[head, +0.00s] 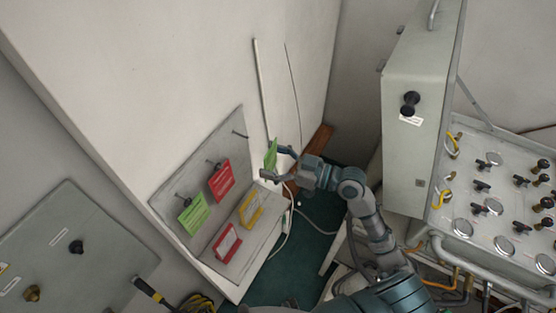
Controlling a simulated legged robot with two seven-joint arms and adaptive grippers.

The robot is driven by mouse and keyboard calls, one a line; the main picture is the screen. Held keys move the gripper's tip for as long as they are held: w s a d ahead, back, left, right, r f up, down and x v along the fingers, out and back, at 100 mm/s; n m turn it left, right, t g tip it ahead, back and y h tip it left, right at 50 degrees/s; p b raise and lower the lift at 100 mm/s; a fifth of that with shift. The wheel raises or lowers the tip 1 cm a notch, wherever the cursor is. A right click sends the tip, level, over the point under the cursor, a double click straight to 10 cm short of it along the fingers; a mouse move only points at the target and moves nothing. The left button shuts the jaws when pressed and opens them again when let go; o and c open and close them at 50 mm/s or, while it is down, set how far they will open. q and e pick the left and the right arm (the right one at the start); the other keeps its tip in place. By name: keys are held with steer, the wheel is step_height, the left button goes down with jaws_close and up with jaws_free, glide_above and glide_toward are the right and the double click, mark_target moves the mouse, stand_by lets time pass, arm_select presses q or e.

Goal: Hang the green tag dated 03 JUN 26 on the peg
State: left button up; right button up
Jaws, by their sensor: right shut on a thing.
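My right gripper (276,163) is shut on a green tag (270,154), which it holds upright. The date on it is too small to read. The held tag is in the air, to the right of the grey board (227,149) and apart from it. A bare peg (240,134) sticks out near the board's top right. A red tag (221,181) and another green tag (193,214) hang lower on the same board; their dates cannot be read either. My left gripper is not in view.
A grey cabinet (413,155) and a gauge panel (500,205) are on the right. Nothing visible stands between the held tag and the bare peg.

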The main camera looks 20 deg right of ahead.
steer(key=shift+w+a, duration=0.35)
steer(key=shift+a, duration=0.35)
steer(key=shift+p+x, duration=0.35)
steer(key=shift+x, duration=0.45)
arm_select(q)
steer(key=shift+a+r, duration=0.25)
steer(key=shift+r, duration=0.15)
arm_select(e)
steer(key=shift+w+d, duration=0.25)
steer(key=shift+w, duration=0.1)
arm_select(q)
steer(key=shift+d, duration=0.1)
arm_select(e)
steer(key=shift+w, duration=0.1)
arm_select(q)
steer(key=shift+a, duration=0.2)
arm_select(e)
steer(key=shift+a, duration=0.6)
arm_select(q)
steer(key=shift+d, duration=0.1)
arm_select(e)
steer(key=shift+d, duration=0.2)
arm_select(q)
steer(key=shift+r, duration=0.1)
arm_select(e)
steer(key=shift+w+a, duration=0.1)
